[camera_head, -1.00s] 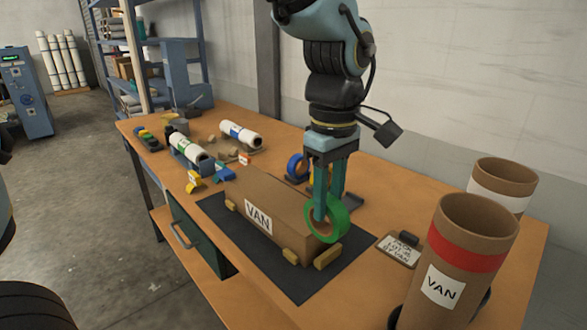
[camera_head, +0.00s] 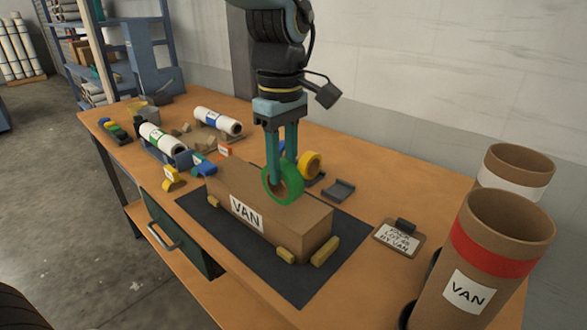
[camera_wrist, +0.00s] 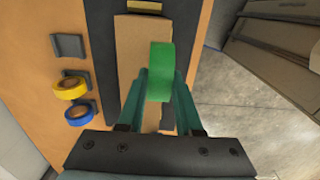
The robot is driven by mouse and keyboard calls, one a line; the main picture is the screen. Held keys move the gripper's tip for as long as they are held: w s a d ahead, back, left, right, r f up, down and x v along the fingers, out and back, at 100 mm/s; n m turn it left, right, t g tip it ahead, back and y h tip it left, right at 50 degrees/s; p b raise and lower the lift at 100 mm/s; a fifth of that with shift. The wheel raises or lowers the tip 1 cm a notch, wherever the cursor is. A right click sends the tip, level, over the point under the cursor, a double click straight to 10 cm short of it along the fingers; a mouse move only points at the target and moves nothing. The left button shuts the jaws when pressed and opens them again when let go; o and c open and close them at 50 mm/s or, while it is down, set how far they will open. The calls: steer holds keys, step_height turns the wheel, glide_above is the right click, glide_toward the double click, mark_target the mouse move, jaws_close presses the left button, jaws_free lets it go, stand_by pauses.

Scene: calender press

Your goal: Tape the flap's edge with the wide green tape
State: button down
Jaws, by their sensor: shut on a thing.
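My gripper (camera_head: 281,180) is shut on the wide green tape (camera_head: 293,190), a roll held upright between the two teal fingers. The green tape also shows in the wrist view (camera_wrist: 160,72). The roll is at the top of the long brown box (camera_head: 305,216), near the middle of its length; I cannot tell whether it touches. The box, with a VAN label (camera_head: 246,213) on its near side, lies on a dark mat (camera_head: 295,287). The flap's edge cannot be made out, and the roll and fingers hide part of the box's top.
Yellow blocks (camera_head: 325,251) flank the box.

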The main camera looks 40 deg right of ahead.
steer(key=shift+w+a+f+b, duration=0.3)
steer(key=shift+w+a+f, duration=0.3)
steer(key=shift+w, duration=2.5)
steer(key=shift+w+a+f+b, duration=0.35)
steer(key=shift+w+a+f, duration=0.25)
steer(key=shift+w, duration=2.5)
steer(key=shift+w+a+f+b, duration=0.3)
steer(key=shift+w+a+f, duration=0.3)
steer(key=shift+w, duration=2.5)
steer(key=shift+f, duration=0.2)
steer(key=shift+s, duration=0.2)
steer(key=shift+s+d, duration=0.1)
steer(key=shift+s, duration=0.3)
steer(key=shift+s, duration=0.2)
steer(key=shift+s+f, duration=0.1)
steer(key=shift+s, duration=0.35)
